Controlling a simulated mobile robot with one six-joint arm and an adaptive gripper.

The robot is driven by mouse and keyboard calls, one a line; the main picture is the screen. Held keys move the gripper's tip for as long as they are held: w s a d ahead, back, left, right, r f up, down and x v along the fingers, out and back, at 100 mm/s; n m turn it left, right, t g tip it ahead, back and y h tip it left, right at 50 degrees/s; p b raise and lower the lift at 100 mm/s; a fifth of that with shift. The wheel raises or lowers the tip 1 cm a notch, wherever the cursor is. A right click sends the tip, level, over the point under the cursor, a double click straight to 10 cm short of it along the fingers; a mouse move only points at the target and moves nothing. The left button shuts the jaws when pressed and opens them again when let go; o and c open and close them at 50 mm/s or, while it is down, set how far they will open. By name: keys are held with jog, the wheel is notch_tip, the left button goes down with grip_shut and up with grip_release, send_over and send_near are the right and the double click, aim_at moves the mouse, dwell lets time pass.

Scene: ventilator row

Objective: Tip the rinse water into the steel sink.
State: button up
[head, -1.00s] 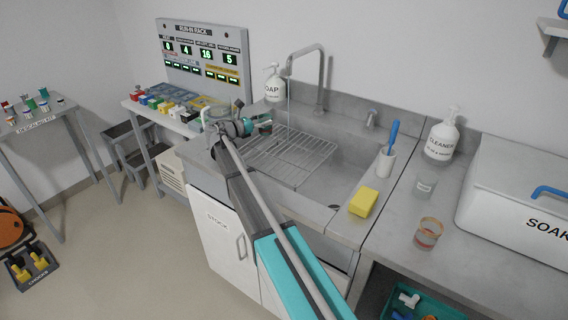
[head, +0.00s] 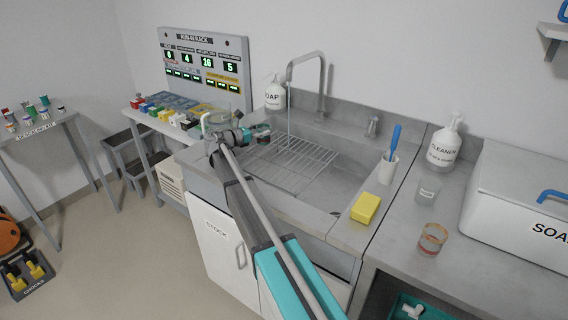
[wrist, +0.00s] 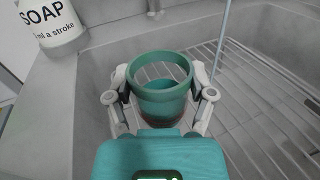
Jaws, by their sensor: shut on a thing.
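My gripper (wrist: 160,97) is shut on a see-through cup with a green rim (wrist: 160,66) and a green band lower down. Its fingers press on both sides, and a reddish tint shows near its base. In the head view my gripper (head: 250,134) holds the cup (head: 262,131) at the left end of the steel sink (head: 328,190), beside the wire rack. I cannot tell how much water is in the cup or exactly how far it leans. The tap (head: 322,80) stands behind the sink, with a thin stream below its spout.
The wire rack (head: 300,165) lies in the sink. A soap bottle (head: 275,95) stands close behind the cup. A yellow sponge (head: 365,208), brush holder (head: 388,170), two glasses and a cleaner bottle (head: 444,145) stand to the right.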

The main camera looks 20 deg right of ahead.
jog(key=shift+s+d+r+m+p, duration=0.25)
jog(key=shift+s+m+p, duration=0.1)
jog(key=shift+s+m, duration=0.35)
jog(key=shift+s+d+f+m+y+b, duration=0.15)
jog(key=shift+s+f+m+b, duration=0.05)
jog(key=shift+s+f+m, duration=0.2)
jog(key=shift+s+d+f+m+y+b, duration=0.1)
jog(key=shift+s+f+m+y+b, duration=0.15)
jog(key=shift+m, duration=0.25)
jog(key=shift+s+d+r+m+p, duration=0.2)
jog(key=shift+s+m+p, duration=0.1)
jog(key=shift+s+m, duration=0.15)
jog(key=shift+s+d+r+m+p, duration=0.1)
jog(key=shift+s+r+m+p, duration=0.15)
jog(key=shift+s+m, duration=0.2)
jog(key=shift+s+d+f+b, duration=0.1)
jog(key=shift+s+f+b, duration=0.1)
jog(key=shift+f+b, duration=0.15)
jog(key=shift+s+d+f+m, duration=0.1)
jog(key=shift+s+f+m, duration=0.25)
jog(key=shift+m, duration=0.25)
jog(key=shift+s+d+r+m, duration=0.15)
jog(key=shift+s+r+m, duration=0.2)
jog(key=shift+m, duration=0.55)
jog(key=shift+s+f+m+t+y, duration=0.15)
jog(key=shift+f+m+t+y, duration=0.15)
jog(key=shift+f+m, duration=0.45)
